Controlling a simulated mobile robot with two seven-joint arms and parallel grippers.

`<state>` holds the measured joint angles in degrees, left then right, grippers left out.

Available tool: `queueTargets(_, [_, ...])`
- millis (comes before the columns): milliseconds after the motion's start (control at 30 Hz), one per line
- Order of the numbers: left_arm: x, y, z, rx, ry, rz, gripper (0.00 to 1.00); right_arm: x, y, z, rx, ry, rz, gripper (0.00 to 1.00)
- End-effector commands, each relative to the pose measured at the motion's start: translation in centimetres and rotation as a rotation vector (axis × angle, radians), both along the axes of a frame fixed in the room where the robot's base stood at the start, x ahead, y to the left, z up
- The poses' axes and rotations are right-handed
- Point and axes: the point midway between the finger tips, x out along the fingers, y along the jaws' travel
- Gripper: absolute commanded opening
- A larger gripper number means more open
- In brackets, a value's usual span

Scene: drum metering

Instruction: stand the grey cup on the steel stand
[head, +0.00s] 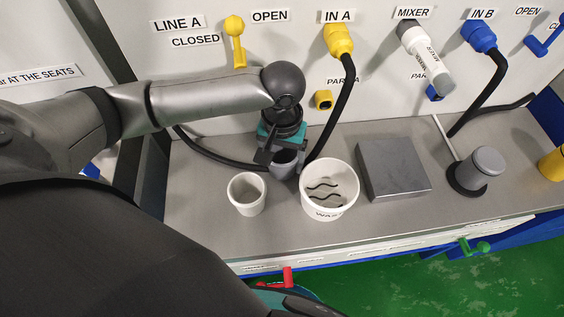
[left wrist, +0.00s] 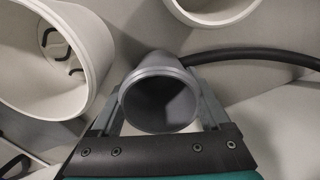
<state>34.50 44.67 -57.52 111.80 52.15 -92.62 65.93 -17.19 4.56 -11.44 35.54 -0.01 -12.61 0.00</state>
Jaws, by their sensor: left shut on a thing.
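The grey cup (head: 284,163) is between the fingers of my left gripper (head: 281,155), behind the white cup and the waste bucket. In the left wrist view the grey cup (left wrist: 158,98) shows its open mouth, with a finger of my left gripper (left wrist: 160,112) on each side. The gripper is shut on it. I cannot tell whether its base touches the counter. The steel stand (head: 393,168), a low square grey block, is to the right of the waste bucket, with its top bare. My right gripper is not in view.
A white cup (head: 247,193) and a white waste bucket (head: 329,190) with dark wavy marks inside stand in front of the held cup. A grey cylinder (head: 487,161) on a black base stands right of the stand. Black hoses (head: 335,118) hang from the back panel.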

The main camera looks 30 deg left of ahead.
Motion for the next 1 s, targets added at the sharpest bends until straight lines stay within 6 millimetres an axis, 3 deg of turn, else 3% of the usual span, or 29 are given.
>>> queueTargets(433, [0.0, 0.0, -0.8, 0.000, 0.002, 0.000, 0.24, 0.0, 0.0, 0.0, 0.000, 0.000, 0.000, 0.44])
queueTargets(467, [0.0, 0.0, -0.8, -0.001, 0.001, 0.000, 0.82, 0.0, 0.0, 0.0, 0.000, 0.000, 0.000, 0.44])
queueTargets(500, [0.0, 0.0, -0.8, -0.001, 0.000, 0.000, 0.86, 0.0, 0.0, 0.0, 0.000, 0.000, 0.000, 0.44])
queueTargets(633, [0.0, 0.0, -0.8, 0.000, 0.000, 0.000, 1.00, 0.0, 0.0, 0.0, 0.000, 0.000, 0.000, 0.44])
queueTargets(900, [0.0, 0.0, -0.6, 0.000, -0.001, 0.000, 1.00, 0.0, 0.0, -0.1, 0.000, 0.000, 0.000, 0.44])
queueTargets(1000, [0.1, 0.0, 0.3, 0.000, -0.003, 0.000, 1.00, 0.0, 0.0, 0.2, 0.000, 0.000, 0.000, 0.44])
